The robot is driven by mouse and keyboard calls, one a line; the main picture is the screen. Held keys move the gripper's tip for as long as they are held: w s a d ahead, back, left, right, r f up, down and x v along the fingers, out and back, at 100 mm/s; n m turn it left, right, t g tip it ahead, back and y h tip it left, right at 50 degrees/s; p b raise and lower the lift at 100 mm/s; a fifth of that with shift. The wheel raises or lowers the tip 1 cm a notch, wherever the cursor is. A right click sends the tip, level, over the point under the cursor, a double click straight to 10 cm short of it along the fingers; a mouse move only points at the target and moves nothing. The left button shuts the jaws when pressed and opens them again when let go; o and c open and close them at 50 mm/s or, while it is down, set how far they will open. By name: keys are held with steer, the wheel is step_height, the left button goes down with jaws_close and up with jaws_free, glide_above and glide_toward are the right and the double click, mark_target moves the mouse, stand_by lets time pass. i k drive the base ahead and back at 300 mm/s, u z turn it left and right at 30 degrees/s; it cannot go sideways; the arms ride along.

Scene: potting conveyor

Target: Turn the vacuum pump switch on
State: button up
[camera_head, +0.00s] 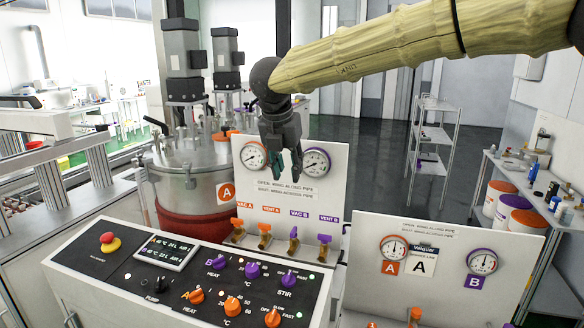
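The valve board has orange handles (264,230) and purple-labelled handles (294,236). A second gauge board (440,285) stands at lower right. A steel vessel (190,190) with motors is behind at left. A shelf rack (432,140) and a side bench with tubs stand further right.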

mark_target(159, 287)
steer(key=k, duration=0.95)
